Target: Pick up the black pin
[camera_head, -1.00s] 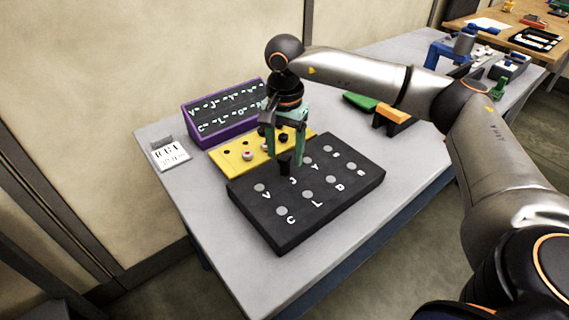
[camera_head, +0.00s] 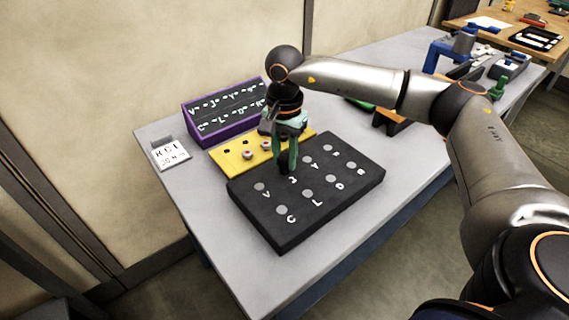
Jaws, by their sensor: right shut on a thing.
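The black pin (camera_head: 284,169) stands at the back of the black lettered board (camera_head: 305,222), beside the letter J, and is mostly hidden by the fingers. My right gripper (camera_head: 287,163) points down over the board and is shut on the black pin. I cannot tell whether the pin is still seated in the board. My left gripper is not in view.
A yellow plate (camera_head: 227,163) with holes and red-and-white pins lies behind the board. A purple-framed sign (camera_head: 208,137) stands behind it, with a white card holder (camera_head: 172,155) to its left. Clear table lies right of the board.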

